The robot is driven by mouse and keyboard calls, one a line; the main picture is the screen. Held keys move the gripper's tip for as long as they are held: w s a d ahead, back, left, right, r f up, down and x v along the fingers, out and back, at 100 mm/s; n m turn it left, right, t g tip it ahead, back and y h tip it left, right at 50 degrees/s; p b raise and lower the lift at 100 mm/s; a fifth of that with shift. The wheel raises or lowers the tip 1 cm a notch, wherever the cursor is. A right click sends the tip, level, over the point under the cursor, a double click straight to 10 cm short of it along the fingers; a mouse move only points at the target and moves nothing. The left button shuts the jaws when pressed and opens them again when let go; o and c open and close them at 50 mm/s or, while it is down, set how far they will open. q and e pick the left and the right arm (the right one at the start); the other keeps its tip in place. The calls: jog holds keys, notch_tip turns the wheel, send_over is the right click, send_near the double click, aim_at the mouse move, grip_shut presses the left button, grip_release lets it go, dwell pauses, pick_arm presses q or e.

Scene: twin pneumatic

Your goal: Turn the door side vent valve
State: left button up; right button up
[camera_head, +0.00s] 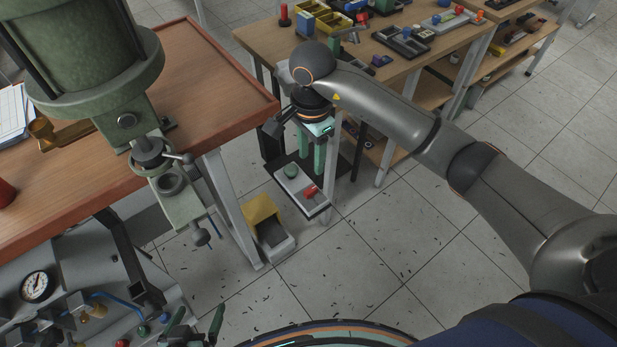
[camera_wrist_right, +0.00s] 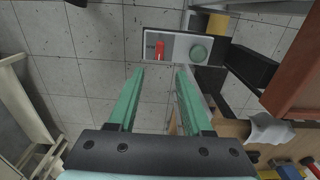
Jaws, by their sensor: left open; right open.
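A small light-grey panel (camera_head: 291,184) carries a red lever (camera_head: 310,192) and a round green knob (camera_head: 291,170). In the right wrist view the panel lies beyond the fingertips, with the red lever (camera_wrist_right: 160,49) left of the green knob (camera_wrist_right: 198,53). No label shows, so I cannot tell which is the vent valve. My right gripper (camera_head: 325,170) points down above the panel. Its green fingers (camera_wrist_right: 160,72) are apart with nothing between them and do not appear to touch the panel. My left gripper (camera_head: 200,311) is open at the lower left, its fingertips showing near the bottom edge.
A green machine (camera_head: 90,92) stands at the wooden table (camera_head: 220,105) on the left. A pressure gauge (camera_head: 37,286) sits on pneumatic gear below. A yellow bin (camera_head: 262,211) stands on the floor beside the panel. A workbench (camera_head: 375,66) with parts is behind.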

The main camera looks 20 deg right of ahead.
aim_at(311, 189)
notch_tip(311, 189, down, 11)
dwell(0.3)
jog(key=shift+c, duration=0.2)
grip_shut()
dwell(0.4)
